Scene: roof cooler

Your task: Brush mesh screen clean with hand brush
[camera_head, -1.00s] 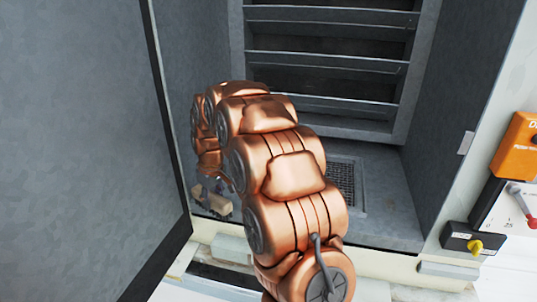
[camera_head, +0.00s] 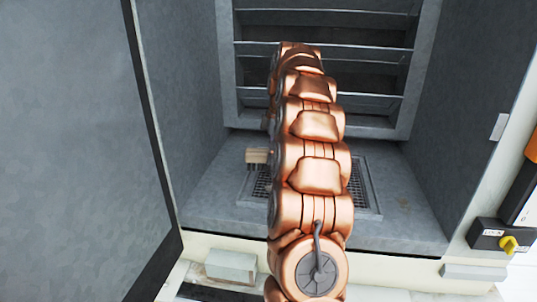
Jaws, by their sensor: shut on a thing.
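The mesh screen (camera_head: 261,183) is a grey grid in a metal frame set in the cabinet floor. My copper arm crosses in front of it and hides its middle; mesh shows on both sides of the arm. The end of a pale wooden block, which looks like the hand brush (camera_head: 257,156), shows just left of my arm, near the screen's far left part. I cannot tell if the brush touches the mesh.
The cabinet's grey side walls stand left and right, with horizontal louvres (camera_head: 385,60) at the back. An open door panel (camera_head: 70,150) fills the left. A raised front sill (camera_head: 390,268) and a switch box with a yellow knob (camera_head: 490,236) are nearby. Floor around the screen is clear.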

